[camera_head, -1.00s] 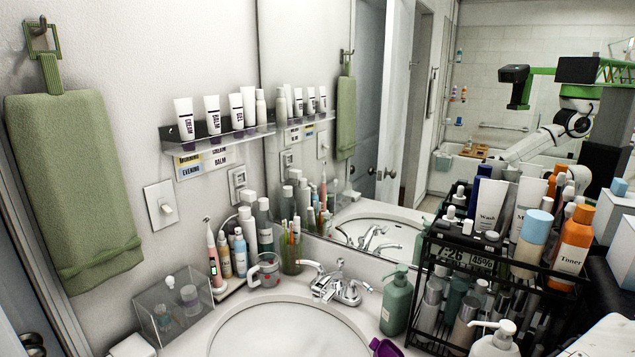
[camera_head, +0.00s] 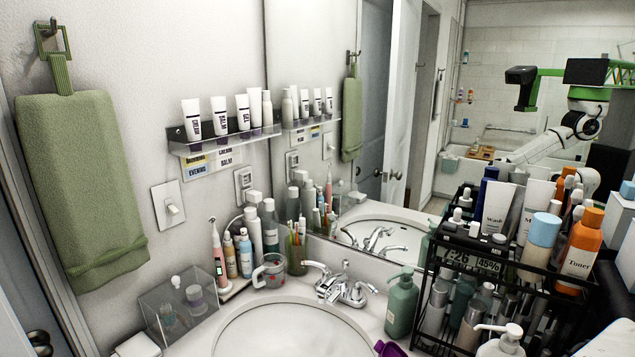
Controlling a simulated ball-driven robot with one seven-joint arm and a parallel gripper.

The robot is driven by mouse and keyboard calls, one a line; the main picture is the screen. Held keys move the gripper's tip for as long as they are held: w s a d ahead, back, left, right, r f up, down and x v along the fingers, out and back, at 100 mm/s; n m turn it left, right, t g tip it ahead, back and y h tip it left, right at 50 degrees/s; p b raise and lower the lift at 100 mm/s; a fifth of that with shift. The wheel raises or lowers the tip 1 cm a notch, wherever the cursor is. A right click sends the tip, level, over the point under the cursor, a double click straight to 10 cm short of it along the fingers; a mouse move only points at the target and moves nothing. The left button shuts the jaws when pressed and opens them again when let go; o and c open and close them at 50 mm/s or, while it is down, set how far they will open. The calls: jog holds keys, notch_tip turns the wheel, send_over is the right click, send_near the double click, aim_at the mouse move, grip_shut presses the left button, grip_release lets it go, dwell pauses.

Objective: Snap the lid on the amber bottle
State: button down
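No bottle here is clearly the amber one, and I see no loose lid that I can name with certainty. An orange bottle marked Toner (camera_head: 577,258) stands upright at the right on the black rack, with an orange cap on it. A small tan-orange bottle (camera_head: 230,257) with a pale cap stands at the back left of the sink, among other bottles. My gripper is not directly in view. My white arm (camera_head: 530,148) shows only as a reflection in the mirror, and its end cannot be made out.
The black rack (camera_head: 466,262) is crowded with bottles and tubes. A green pump bottle (camera_head: 402,308) stands left of it, near the tap (camera_head: 340,287). A clear box (camera_head: 178,312) sits left of the sink basin (camera_head: 290,332). A purple object (camera_head: 390,349) is cut off below.

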jog(key=shift+f+b, duration=0.55)
jog(key=shift+f, duration=0.25)
dwell(0.5)
jog(key=shift+r, duration=0.1)
dwell(0.5)
notch_tip(320, 180, up, 7)
jog(key=p, duration=0.6)
dwell(0.3)
dwell(0.4)
